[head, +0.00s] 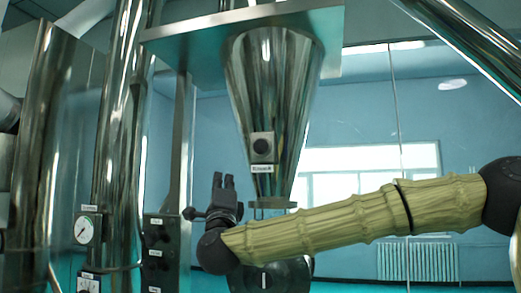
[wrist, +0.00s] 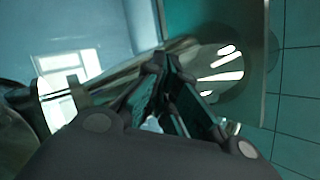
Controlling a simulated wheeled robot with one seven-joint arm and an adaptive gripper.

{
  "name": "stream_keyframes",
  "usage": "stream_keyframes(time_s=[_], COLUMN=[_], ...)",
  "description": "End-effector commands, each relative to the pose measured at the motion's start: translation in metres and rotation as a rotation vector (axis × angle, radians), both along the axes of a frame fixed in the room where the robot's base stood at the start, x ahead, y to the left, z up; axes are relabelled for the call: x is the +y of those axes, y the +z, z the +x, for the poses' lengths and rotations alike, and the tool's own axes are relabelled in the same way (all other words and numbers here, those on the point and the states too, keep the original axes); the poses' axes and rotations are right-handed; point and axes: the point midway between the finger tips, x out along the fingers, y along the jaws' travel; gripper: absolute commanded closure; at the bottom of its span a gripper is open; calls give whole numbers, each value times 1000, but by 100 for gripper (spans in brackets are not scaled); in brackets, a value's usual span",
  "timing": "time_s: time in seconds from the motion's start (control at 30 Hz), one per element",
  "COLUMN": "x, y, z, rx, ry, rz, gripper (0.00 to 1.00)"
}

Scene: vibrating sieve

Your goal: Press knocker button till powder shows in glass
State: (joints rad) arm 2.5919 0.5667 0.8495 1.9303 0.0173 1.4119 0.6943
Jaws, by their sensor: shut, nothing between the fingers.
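The knocker button (head: 261,147) is a dark round button on a light square plate, on the front of the shiny steel cone hopper (head: 270,85). A small label sits under it. My gripper (head: 223,180) points upward, left of and lower than the button, apart from it. Its fingers are shut and empty. The wrist view shows the fingers (wrist: 165,65) in front of the shiny cone (wrist: 205,70); the button cannot be made out there. Below my arm, a dark rounded part with a pale upright slit (head: 264,281) may be the glass; I cannot tell whether powder shows.
A control post (head: 160,250) with several dark knobs stands left of my gripper, close to my wrist. A pressure gauge (head: 87,229) and tall steel cylinders are farther left. A steel plate (head: 200,38) surrounds the hopper top. Open room lies right of the hopper, above my arm.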

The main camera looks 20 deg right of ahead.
Motion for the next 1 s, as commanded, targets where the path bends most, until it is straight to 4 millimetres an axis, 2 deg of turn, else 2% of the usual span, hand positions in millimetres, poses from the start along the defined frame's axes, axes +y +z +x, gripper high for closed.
stream_keyframes(time_s=[0.03,0.1,0.2,0.3,0.47,0.77,1.0], x=[-8,-16,-27,-33,-37,-37,-43], y=[24,50,78,95,106,106,109], z=[-9,-21,-35,-45,-51,-51,-42], rx=[-36,-78,-125,-155,-174,-175,-174], ry=[-4,-5,-5,-5,-4,-4,-5], rz=[33,70,115,142,161,161,161], gripper=[100,100,100,100,100,100,100])
